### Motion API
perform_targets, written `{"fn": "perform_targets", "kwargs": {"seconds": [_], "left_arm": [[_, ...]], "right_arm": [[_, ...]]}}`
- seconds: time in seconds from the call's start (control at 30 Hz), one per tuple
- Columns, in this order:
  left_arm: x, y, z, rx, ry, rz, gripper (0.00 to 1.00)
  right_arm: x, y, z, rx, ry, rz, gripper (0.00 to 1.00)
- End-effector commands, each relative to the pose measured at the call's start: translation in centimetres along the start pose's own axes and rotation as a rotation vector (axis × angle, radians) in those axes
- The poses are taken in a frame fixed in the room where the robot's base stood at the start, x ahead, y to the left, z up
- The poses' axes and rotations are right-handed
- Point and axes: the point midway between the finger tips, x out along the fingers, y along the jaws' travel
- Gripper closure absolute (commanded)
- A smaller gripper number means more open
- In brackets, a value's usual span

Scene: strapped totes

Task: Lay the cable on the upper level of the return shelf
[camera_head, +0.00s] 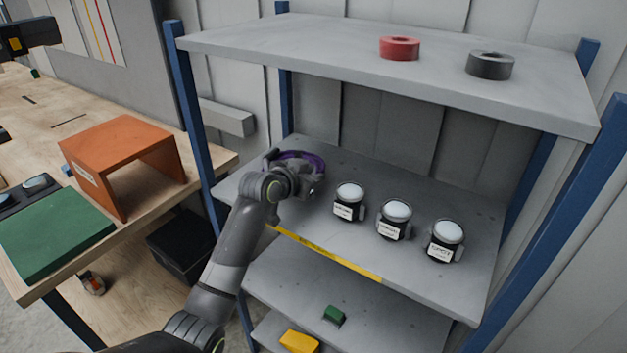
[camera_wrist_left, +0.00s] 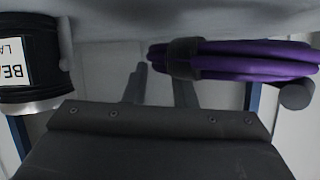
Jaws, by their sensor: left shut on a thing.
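The cable (camera_head: 312,158) is a purple coil over the left part of the shelf board that carries the jars. My left gripper (camera_head: 297,172) is shut on it and partly hides it. In the left wrist view the purple coil (camera_wrist_left: 245,62) has a dark band round it, close to the grey board. I cannot tell whether it touches the board. The return shelf has blue posts, a top board (camera_head: 300,48), a middle board (camera_head: 300,213) with a yellow front strip, and lower boards (camera_head: 285,283).
Three white-lidded jars (camera_head: 394,220) stand right of my gripper; one labelled jar (camera_wrist_left: 20,65) shows in the wrist view. A red ring (camera_head: 399,47) and a black ring (camera_head: 490,65) lie on the top board. An orange stand (camera_head: 112,148) is on the left workbench.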

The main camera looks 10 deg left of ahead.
Motion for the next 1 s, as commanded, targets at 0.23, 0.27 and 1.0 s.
{"fn": "perform_targets", "kwargs": {"seconds": [0.23, 0.27, 1.0], "left_arm": [[0.8, 0.2, 2.0, 0.003, 0.002, -0.001, 1.00], [0.8, 0.2, 2.0, 0.003, 0.003, -0.001, 1.00], [0.5, 0.2, 2.1, 0.001, 0.000, -0.001, 0.53]], "right_arm": [[-0.5, 0.6, -0.5, -0.003, 0.005, 0.006, 1.00], [-0.5, 0.6, -0.5, -0.004, 0.005, 0.007, 1.00], [-0.3, 0.9, -0.6, -0.006, 0.009, 0.010, 1.00]]}}
